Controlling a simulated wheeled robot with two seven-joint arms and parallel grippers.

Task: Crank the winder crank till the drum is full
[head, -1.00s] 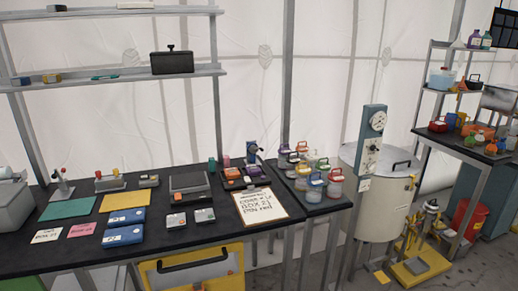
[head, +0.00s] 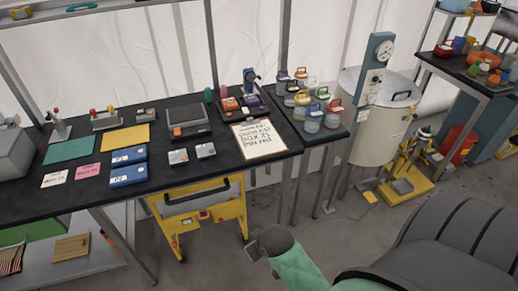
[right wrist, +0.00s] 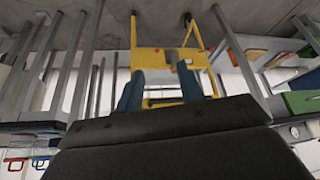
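A small blue device with a dark upright part (head: 250,82) stands at the back of the black bench, beside orange and purple items. It may be the winder, but its crank and drum are too small to make out. My right gripper (right wrist: 161,88) shows in the right wrist view, its two blue-grey fingers apart with nothing between them. It points toward a yellow wheeled frame (right wrist: 147,56), which also stands under the bench in the head view (head: 200,214). My left gripper is not in view.
The black bench (head: 60,196) holds cards, blue boxes (head: 128,176), a scale (head: 183,122) and a clipboard (head: 259,138). Lidded jars (head: 312,121) stand at its right end. A large pale vessel (head: 378,132) and a yellow floor unit (head: 407,186) stand further right.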

